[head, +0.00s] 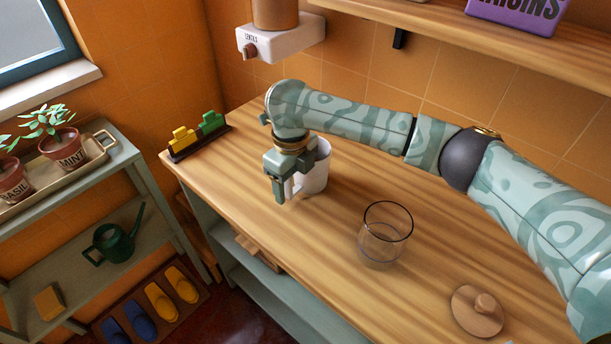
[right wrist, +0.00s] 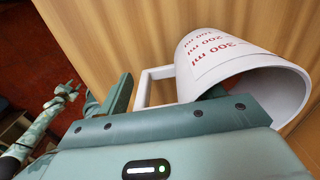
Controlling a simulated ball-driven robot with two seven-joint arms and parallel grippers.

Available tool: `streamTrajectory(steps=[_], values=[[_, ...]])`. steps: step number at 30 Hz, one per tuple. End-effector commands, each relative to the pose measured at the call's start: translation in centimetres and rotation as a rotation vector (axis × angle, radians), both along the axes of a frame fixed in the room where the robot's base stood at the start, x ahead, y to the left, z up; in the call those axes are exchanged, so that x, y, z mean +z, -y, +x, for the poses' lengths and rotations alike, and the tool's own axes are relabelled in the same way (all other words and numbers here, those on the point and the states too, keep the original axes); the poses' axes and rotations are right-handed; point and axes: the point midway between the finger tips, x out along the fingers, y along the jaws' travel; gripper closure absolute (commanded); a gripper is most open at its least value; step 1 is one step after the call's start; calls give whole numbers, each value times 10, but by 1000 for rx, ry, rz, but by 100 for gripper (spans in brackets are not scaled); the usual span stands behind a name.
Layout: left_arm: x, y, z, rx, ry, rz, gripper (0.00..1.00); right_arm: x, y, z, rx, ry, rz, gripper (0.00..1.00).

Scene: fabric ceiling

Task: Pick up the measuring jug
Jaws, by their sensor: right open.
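The white measuring jug (head: 316,175) stands on the wooden counter, partly hidden behind my right gripper (head: 283,190). In the right wrist view the jug (right wrist: 240,62) shows red ml marks, its open mouth and a square handle (right wrist: 146,88) on its left. My right gripper (right wrist: 166,95) is open there. One finger is left of the handle; the other is by the jug's mouth, partly hidden. The handle appears between them; I cannot tell whether either finger touches. My left gripper (right wrist: 66,92) looks small at the left of the wrist view, its jaws unclear.
A clear glass jar (head: 385,238) and a round wooden lid (head: 477,310) are on the counter to the right. A white dispenser (head: 282,42) hangs on the wall above.

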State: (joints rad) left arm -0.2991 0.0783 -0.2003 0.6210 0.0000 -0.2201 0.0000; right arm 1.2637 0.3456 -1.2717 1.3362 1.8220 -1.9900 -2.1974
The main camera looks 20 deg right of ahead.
Motion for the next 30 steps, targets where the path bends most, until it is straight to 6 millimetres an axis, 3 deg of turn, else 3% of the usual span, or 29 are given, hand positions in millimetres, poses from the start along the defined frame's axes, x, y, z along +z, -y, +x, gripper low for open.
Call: streamTrajectory(steps=[2,3,8,9,17,18,30], values=[[2,0,0,0,1,0,64,3,0,0,0,2,0,33],[2,0,1,0,1,0,64,3,0,0,0,2,1,39],[2,0,0,-1,0,0,64,3,0,0,0,1,1,83],[2,0,0,-1,0,0,64,2,0,0,0,1,1,86],[3,-1,0,-1,0,1,64,6,0,0,0,2,1,86],[5,-1,1,-1,3,1,64,10,0,0,0,2,2,91],[37,-2,9,-1,23,2,64,92,0,0,-1,4,2,91]])
